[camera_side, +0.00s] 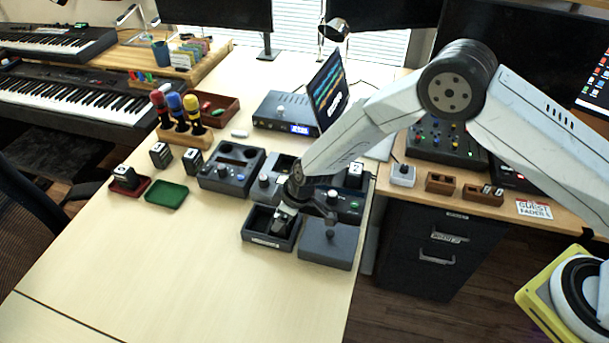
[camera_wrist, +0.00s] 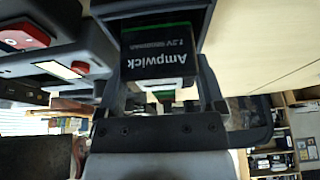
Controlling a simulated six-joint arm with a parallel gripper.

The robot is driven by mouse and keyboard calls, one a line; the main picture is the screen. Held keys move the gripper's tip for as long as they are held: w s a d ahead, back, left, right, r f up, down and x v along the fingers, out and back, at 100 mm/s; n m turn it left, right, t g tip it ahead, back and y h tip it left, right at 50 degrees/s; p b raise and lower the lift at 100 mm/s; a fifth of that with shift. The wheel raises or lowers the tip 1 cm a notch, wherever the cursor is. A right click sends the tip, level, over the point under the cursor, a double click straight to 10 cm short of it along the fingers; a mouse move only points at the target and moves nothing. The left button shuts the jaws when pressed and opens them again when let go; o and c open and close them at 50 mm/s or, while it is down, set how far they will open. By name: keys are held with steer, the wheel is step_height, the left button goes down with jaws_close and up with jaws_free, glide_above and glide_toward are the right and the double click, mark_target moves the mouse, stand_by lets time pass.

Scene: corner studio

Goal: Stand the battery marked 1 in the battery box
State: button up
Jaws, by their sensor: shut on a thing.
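My gripper (camera_side: 286,212) points down at the open dark battery box (camera_side: 256,238), which has a pale label on its front. In the wrist view my gripper (camera_wrist: 163,100) is shut on a black battery (camera_wrist: 150,65) with a green band and upside-down "Ampwick" lettering. No number shows on that face, so I cannot tell its mark. In the side view the held battery is mostly hidden at the gripper tip, in or just above the box. I cannot tell whether it touches the box floor.
A grey block with a knob (camera_side: 325,246) stands right of the box. Devices with knobs (camera_side: 232,168) stand behind. A red tray (camera_side: 130,187) with a dark block, a green tray (camera_side: 166,194) and two loose dark blocks (camera_side: 160,155) are at left. The front table is clear.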

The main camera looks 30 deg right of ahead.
steer(key=shift+f, duration=0.7)
stand_by(0.9)
steer(key=o, duration=1.3)
steer(key=shift+r, duration=0.15)
steer(key=shift+r, duration=2.85)
steer(key=shift+r, duration=2.5)
